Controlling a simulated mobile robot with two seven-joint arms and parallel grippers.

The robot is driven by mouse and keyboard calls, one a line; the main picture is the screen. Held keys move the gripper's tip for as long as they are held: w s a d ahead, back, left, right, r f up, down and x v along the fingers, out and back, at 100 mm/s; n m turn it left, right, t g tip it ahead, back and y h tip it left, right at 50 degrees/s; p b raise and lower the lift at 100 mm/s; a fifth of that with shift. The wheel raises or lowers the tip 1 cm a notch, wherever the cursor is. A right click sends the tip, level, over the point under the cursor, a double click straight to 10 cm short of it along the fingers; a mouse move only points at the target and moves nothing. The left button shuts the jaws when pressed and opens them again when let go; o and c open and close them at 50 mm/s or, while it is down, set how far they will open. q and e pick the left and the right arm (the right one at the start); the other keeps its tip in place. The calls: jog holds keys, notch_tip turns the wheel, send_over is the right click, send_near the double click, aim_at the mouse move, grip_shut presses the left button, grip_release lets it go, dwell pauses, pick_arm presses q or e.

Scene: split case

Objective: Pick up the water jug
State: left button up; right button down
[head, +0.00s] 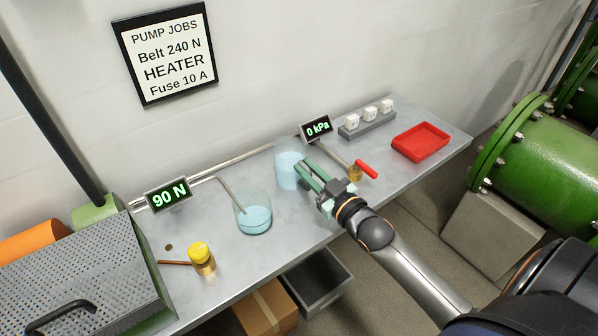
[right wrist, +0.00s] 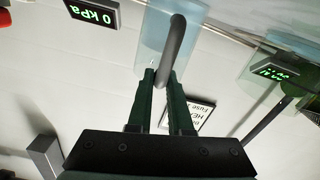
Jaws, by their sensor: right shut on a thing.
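The water jug (head: 288,171) is a clear vessel with pale blue water, at the middle of the grey bench (head: 330,222). It also shows in the right wrist view (right wrist: 153,38), with a grey curved handle (right wrist: 172,48). My right gripper (head: 307,172) reaches in from the right and is shut on the jug's handle. In the right wrist view, the gripper's green fingers (right wrist: 163,85) stand on either side of the handle. The jug looks roughly upright. I cannot tell whether its base touches the bench. My left gripper is not in view.
A glass tank (head: 254,217) with blue water and a pipe stands left of the jug. A 0 kPa display (head: 317,128), a red-handled valve (head: 366,169), a red tray (head: 420,143) and a yellow-topped cylinder (head: 202,260) are also on the bench. A wall stands behind.

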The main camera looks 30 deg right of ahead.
jog(key=shift+r, duration=0.15)
jog(key=shift+r, duration=1.05)
jog(key=s+a+r+p, duration=0.2)
jog(key=s+r+p, duration=0.2)
jog(key=s+r, duration=0.6)
jog(key=shift+s+a+r+p, duration=0.2)
jog(key=shift+s+r+p, duration=0.15)
jog(key=shift+s, duration=1.45)
jog(key=shift+s, duration=0.1)
